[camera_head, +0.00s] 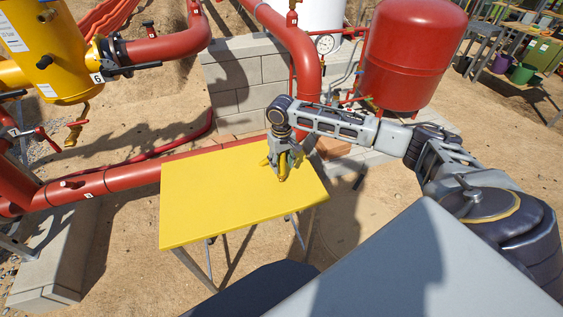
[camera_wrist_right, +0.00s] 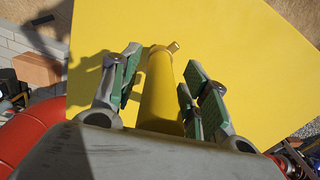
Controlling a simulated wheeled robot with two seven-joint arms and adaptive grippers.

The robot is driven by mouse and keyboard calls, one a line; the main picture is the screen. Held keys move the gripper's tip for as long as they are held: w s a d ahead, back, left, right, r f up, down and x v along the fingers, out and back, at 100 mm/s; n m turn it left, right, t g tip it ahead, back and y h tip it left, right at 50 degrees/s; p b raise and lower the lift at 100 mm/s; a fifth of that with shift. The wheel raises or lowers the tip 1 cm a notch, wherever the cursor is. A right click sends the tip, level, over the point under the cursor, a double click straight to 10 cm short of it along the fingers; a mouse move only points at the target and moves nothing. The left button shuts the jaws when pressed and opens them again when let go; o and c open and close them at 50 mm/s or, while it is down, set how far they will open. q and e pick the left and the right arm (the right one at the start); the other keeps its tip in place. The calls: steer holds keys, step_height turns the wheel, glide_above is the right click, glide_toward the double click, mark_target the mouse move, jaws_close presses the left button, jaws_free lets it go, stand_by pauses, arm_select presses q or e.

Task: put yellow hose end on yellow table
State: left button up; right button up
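The yellow table (camera_head: 225,205) stands in the middle of the head view, and its top fills much of the right wrist view (camera_wrist_right: 260,75). My right gripper (camera_head: 283,170) is low over the table's far right part, pointing down. The yellow hose end (camera_wrist_right: 160,92) lies between its green-padded fingers (camera_wrist_right: 162,88) in the wrist view. The fingers stand apart, with narrow gaps beside the hose end, so the gripper looks open around it. The hose end (camera_head: 282,174) seems to rest on the tabletop, though its contact is partly hidden. My left gripper is not in view.
Red pipes (camera_head: 130,180) run behind and left of the table. A yellow vessel (camera_head: 50,50) stands at upper left. A red tank (camera_head: 412,50) and a block wall (camera_head: 240,85) are behind. Most of the tabletop left of the gripper is clear.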

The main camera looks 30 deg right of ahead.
stand_by(0.3)
step_height(320, 180, up, 12)
steer(key=shift+r, duration=0.1)
stand_by(0.7)
stand_by(0.7)
